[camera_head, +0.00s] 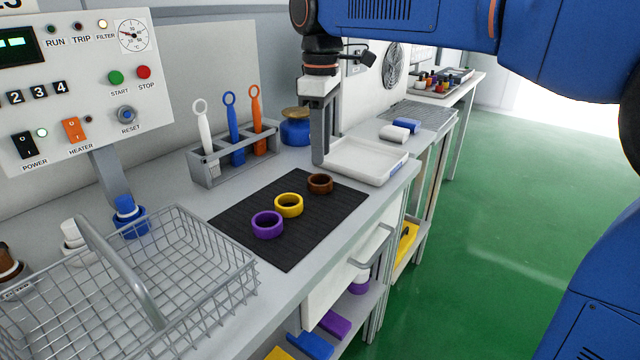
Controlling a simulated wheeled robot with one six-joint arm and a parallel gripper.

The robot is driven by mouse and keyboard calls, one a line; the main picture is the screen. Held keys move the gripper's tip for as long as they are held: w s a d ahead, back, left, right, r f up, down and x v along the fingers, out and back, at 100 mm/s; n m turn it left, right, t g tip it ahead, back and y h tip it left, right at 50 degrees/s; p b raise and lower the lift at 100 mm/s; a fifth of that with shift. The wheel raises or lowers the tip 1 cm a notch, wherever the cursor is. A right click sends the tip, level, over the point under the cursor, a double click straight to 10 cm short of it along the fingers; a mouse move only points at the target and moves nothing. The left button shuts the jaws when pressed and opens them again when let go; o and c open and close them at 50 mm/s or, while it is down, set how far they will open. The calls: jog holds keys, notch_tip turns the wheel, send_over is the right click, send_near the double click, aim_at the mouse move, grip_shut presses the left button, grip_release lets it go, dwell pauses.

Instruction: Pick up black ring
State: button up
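Three rings lie flat in a row on a black ribbed mat (260,210): a purple ring (267,225), a yellow ring (289,205) and a brown ring (320,184). I see no ring that is clearly black. My gripper (319,163) points down above the bench, behind the brown ring and by the left end of a white tray. It is seen from the side, so the gap between its fingers does not show clearly. No ring shows in it.
A wire basket (205,240) with a raised handle stands at front left. A grey rack (205,170) holds white, blue and orange tools. A blue jar (296,130) stands behind my gripper. The white tray (362,160) lies right of it. A control panel (80,80) rises at left.

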aim_at(321, 183)
jog(key=shift+d+f, duration=0.1)
jog(key=shift+f, duration=2.75)
grip_shut()
